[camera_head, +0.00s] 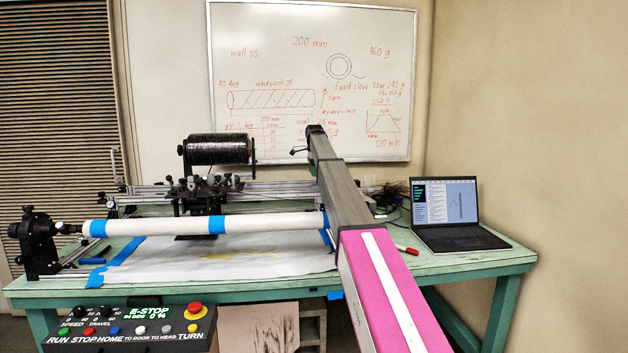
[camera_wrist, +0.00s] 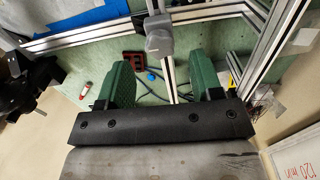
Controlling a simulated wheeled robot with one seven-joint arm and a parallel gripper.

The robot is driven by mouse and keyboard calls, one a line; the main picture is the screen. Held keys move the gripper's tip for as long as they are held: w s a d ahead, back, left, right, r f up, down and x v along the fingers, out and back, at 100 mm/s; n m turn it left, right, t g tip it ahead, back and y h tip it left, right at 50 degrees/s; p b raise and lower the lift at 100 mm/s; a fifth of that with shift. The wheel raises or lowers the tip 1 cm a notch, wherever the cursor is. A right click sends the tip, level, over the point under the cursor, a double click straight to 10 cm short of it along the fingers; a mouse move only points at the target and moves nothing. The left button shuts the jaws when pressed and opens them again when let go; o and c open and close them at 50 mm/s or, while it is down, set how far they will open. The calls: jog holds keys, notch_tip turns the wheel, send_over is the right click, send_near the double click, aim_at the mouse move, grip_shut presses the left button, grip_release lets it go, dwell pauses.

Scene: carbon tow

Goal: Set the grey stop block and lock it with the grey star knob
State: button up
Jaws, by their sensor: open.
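In the wrist view, my gripper (camera_wrist: 162,66) is open, its two green fingers apart with nothing held between them. A grey block-shaped piece with a rounded lower part (camera_wrist: 159,36) sits on a narrow metal rail beyond the fingertips, roughly in line with the gap. It looks like the grey stop block with its knob, but I cannot tell the two apart or whether the knob is tight. In the head view, my arm reaches over the bench to the rails at the back. The fingers and the grey piece cannot be made out there.
Metal rails (camera_wrist: 265,60) frame the area, with a blue cable (camera_wrist: 150,72) and a red-brown part (camera_wrist: 133,57) on the green bench. A white tube (camera_head: 265,223) lies across the bench front, below a black spool (camera_head: 217,149). A laptop (camera_head: 455,238) stands right.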

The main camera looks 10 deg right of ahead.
aim_at(315, 183)
jog(key=shift+d+f, duration=0.1)
jog(key=shift+f, duration=1.75)
jog(key=c, duration=0.9)
jog(key=shift+c, duration=0.2)
